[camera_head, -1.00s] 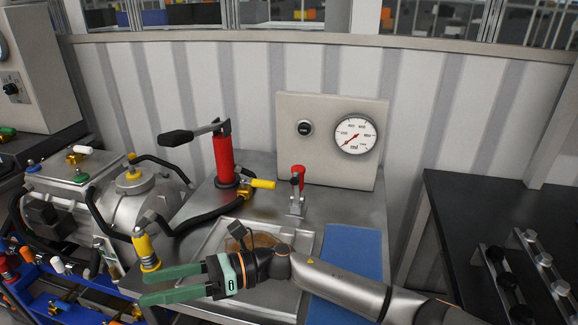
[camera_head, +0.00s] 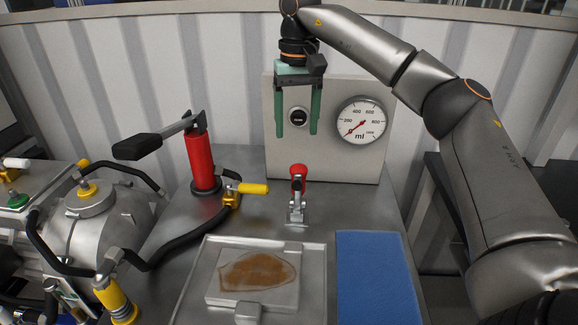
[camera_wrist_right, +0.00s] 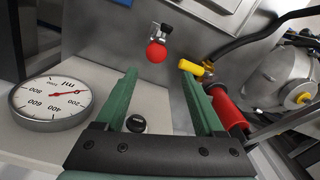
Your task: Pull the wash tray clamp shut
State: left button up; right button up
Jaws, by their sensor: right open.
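The wash tray clamp (camera_head: 297,203) stands behind the wash tray, its red-tipped handle (camera_head: 298,170) pointing up. The red tip also shows in the right wrist view (camera_wrist_right: 157,53). The wash tray (camera_head: 314,277) lies on the metal bench and holds a plate with a brown stain. My right gripper (camera_head: 296,134) is open and empty, with green fingers pointing down, above the clamp and in front of the gauge panel. In the right wrist view, its fingers (camera_wrist_right: 160,85) are spread with the red tip beyond them. My left gripper is not in view.
A gauge panel (camera_head: 344,164) with a round dial (camera_head: 361,119) stands behind the clamp. A red hand pump (camera_head: 201,160) and yellow-handled valve (camera_head: 252,188) are left of it. A blue mat (camera_head: 375,275) lies right of the tray. A black hose runs at left.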

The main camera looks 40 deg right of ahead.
aim_at(299, 164)
jog(key=shift+s+d+f, duration=0.1)
jog(key=shift+d+f, duration=0.15)
jog(key=shift+d, duration=0.1)
notch_tip(299, 164, down, 12)
jog(key=shift+a+r+b, duration=0.1)
jog(key=shift+r+b, duration=0.15)
jog(key=shift+b, duration=0.25)
grip_shut()
dwell(1.1)
